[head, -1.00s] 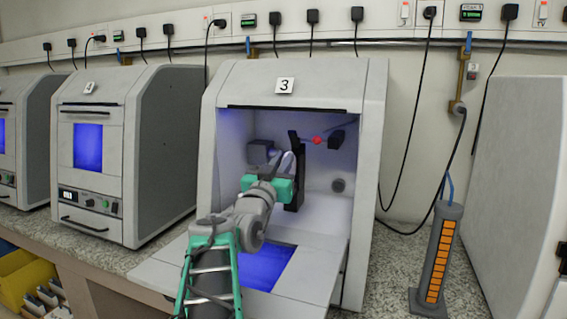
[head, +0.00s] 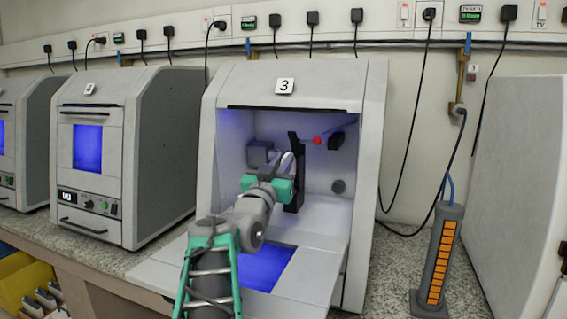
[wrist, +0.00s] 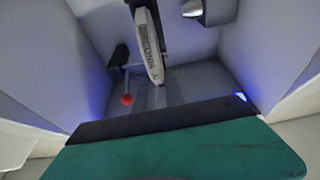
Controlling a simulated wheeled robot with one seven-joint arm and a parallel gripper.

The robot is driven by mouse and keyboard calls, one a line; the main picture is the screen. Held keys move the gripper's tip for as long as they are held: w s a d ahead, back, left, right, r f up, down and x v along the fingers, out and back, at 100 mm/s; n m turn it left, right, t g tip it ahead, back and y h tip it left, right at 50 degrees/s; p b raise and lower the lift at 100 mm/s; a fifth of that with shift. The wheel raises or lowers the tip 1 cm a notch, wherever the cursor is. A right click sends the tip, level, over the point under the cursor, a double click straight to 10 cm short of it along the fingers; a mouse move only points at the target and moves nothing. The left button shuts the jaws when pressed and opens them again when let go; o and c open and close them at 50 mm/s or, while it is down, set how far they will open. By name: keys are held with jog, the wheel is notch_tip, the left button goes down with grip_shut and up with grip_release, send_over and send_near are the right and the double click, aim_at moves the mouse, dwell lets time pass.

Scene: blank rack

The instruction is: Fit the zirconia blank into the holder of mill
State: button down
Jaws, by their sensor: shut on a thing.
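The zirconia blank (wrist: 149,48) is a white disc with dark lettering on its rim, seen nearly edge-on and upright in the wrist view. In the head view a pale sliver of the blank (head: 288,163) shows just beyond my gripper (head: 276,182), inside the open mill 3 (head: 228,160). My gripper is shut on the blank; its fingertips are mostly hidden. The black upright holder (head: 295,200) stands right beside the blank. I cannot tell whether the blank is seated in it. A lever with a red knob (head: 317,141) is at the holder's right; the knob (wrist: 127,99) also shows in the wrist view.
A grey spindle (wrist: 212,8) sits close to the blank, and the chamber walls are near on both sides. The mill's door (head: 310,275) is folded down under my arm. Closed mills stand at the left; a slotted orange rack (head: 438,265) stands at the right.

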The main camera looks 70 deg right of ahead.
jog(key=shift+b, duration=0.4)
jog(key=shift+d+f+b, duration=0.2)
jog(key=shift+d, duration=0.5)
jog(key=shift+d+f+b, duration=0.15)
jog(key=shift+d+f, duration=0.05)
jog(key=shift+d, duration=0.5)
jog(key=c, duration=1.3)
grip_release()
jog(key=shift+w+f, duration=0.1)
jog(key=shift+f, duration=0.1)
